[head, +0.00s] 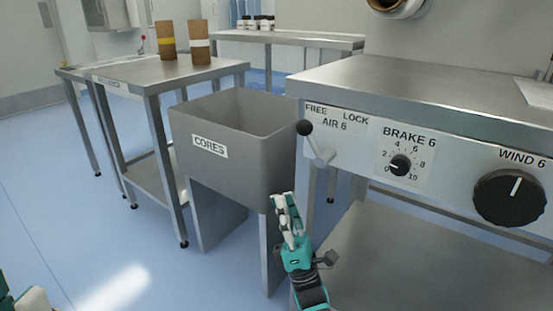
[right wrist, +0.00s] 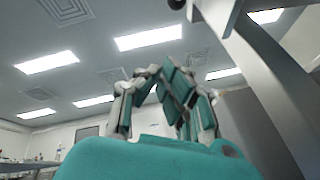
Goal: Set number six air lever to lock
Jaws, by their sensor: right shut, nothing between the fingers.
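The AIR 6 lever (head: 318,148) is on the left end of the machine's front panel in the head view. Its black ball knob (head: 304,128) leans up and left, below the FREE label (head: 316,107); the LOCK label (head: 355,117) is to the right. My right gripper (head: 284,200) is shut and empty, below and slightly left of the lever, in front of the grey bin, not touching the lever. In the right wrist view its fingers (right wrist: 166,75) point up together. Part of my left arm shows at the lower left corner of the head view; its fingers cannot be made out.
The BRAKE 6 knob (head: 400,165) and large WIND 6 knob (head: 509,198) are right of the lever. The grey CORES bin (head: 235,175) stands just left. A steel table (head: 130,72) holds two brown cores. Open blue floor lies at left.

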